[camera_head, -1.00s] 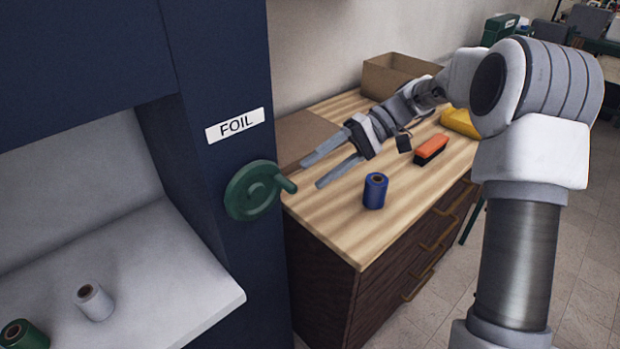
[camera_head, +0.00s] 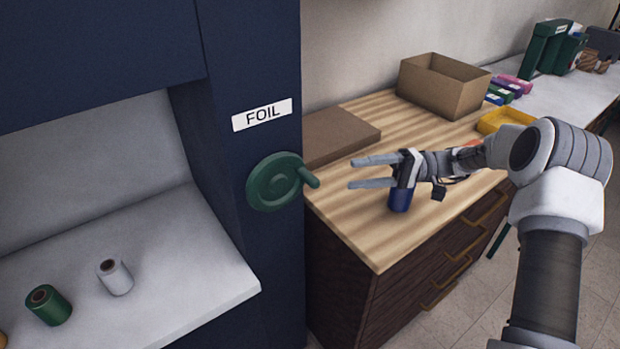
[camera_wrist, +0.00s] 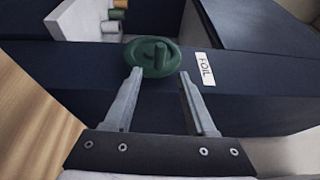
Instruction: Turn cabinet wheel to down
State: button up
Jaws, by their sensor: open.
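The green cabinet wheel (camera_head: 272,184) is mounted on the dark blue cabinet's side panel (camera_head: 262,60), below a white FOIL label (camera_head: 262,115). Its handle peg (camera_head: 309,177) sticks out at the wheel's right side in the head view. My gripper (camera_head: 362,173) is open and empty, to the right of the wheel and apart from it. In the wrist view the wheel (camera_wrist: 152,58) lies beyond the fingertips of my gripper (camera_wrist: 160,75), roughly centred between them, with the FOIL label (camera_wrist: 205,68) to its right.
A wooden counter (camera_head: 400,245) stands right of the cabinet, holding a flat brown box (camera_head: 335,135), an open cardboard box (camera_head: 440,85) and a blue spool (camera_head: 399,200) partly behind my gripper. A white shelf (camera_head: 190,260) at left holds green (camera_head: 48,308) and white spools (camera_head: 115,277).

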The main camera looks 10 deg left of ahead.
aim_at(309, 179)
jog(key=x, duration=1.1)
jog(key=shift+s+a, duration=0.1)
jog(key=shift+a, duration=0.05)
grip_shut()
dwell(0.9)
